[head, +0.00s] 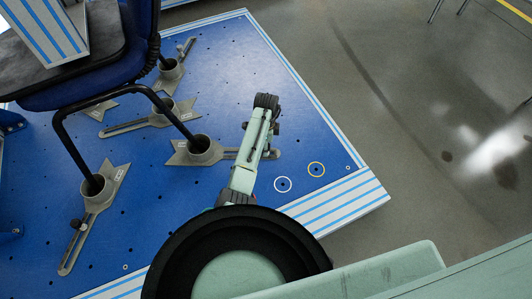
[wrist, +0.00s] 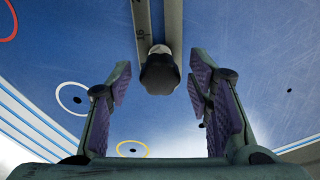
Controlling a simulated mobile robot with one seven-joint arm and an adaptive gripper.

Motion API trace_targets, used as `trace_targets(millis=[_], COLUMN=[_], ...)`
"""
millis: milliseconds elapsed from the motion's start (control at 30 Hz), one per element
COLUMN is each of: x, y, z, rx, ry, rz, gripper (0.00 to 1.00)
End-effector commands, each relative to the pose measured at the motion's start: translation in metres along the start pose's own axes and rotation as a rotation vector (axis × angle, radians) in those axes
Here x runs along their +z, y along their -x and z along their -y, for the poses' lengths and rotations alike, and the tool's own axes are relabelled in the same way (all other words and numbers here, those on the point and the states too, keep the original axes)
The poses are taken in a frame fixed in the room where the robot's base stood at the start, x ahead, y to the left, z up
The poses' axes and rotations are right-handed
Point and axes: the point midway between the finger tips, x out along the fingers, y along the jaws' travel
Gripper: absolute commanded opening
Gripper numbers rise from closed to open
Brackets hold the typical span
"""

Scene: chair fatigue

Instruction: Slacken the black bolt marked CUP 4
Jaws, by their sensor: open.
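A black lobed bolt knob (wrist: 160,74) stands on a grey slotted bar (wrist: 143,25) in the wrist view. My gripper (wrist: 159,78) is open, with its purple-padded fingers on either side of the knob and gaps on both sides. Part of a scale reading 16 shows on the bar. In the head view, my arm covers part of the bar of the rightmost grey cup clamp (head: 200,150), and the knob there is hidden. The small labels on the clamps are too small to read, so I cannot confirm CUP 4.
The chair's black frame (head: 68,135) stands in the grey cups on the blue platform (head: 150,228). Another clamp with a black knob (head: 76,224) is at the lower left. A white ring (head: 283,177) and a yellow ring (head: 316,162) mark bare platform near its striped edge.

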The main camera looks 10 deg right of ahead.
Motion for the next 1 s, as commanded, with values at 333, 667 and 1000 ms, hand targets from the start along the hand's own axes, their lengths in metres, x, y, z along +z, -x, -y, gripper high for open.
trace_targets(millis=[333,667,1000], x=[0.0000,0.0000,-0.0003], y=[-0.0105,-0.0089,-0.0107], z=[0.0001,-0.0002,0.0000], rx=[0.000,0.001,0.000], ry=[0.000,-0.227,-0.353], rz=[0.000,0.000,-0.001], gripper=[0.47,0.47,0.47])
